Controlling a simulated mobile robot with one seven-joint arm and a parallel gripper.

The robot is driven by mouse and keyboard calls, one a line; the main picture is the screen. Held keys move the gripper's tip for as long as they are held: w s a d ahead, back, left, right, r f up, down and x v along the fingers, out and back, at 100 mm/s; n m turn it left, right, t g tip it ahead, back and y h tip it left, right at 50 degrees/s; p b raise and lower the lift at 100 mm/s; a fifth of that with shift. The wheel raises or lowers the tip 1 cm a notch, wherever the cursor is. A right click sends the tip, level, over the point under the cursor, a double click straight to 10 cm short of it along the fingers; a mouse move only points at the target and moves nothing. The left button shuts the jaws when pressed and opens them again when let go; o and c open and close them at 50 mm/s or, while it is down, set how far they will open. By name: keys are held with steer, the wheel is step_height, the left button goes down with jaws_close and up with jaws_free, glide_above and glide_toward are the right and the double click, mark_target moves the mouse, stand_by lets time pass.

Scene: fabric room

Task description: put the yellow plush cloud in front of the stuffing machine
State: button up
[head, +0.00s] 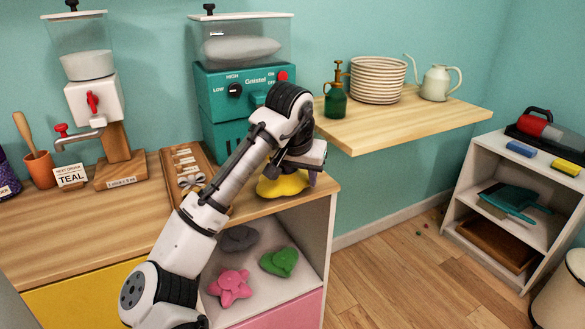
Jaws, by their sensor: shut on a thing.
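The yellow plush cloud (281,185) is at the right end of the wooden counter, low over or on its top, in front of the teal stuffing machine (222,82). I cannot tell whether it touches the counter. My gripper (296,174) points down and is shut on the cloud from above. The gripper and wrist hide the cloud's upper part, and the fingertips are mostly hidden. The stuffing machine has a clear hopper with white filling, and my arm crosses in front of its lower part.
A wooden tray (172,163) lies left of the cloud. A dispenser (95,100) and a TEAL card (70,176) stand further left. Pink (230,287), green (279,262) and grey (239,238) plushes lie in the open shelf below. A wall shelf (405,122) holds plates at right.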

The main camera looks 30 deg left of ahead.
steer(key=w+a, duration=0.1)
steer(key=a, duration=0.1)
steer(key=w+a, duration=0.1)
steer(key=shift+w+a, duration=0.1)
steer(key=shift+a, duration=0.3)
steer(key=shift+f, duration=0.3)
steer(key=o, duration=0.9)
steer(key=shift+c, duration=0.2)
steer(key=shift+r, duration=0.1)
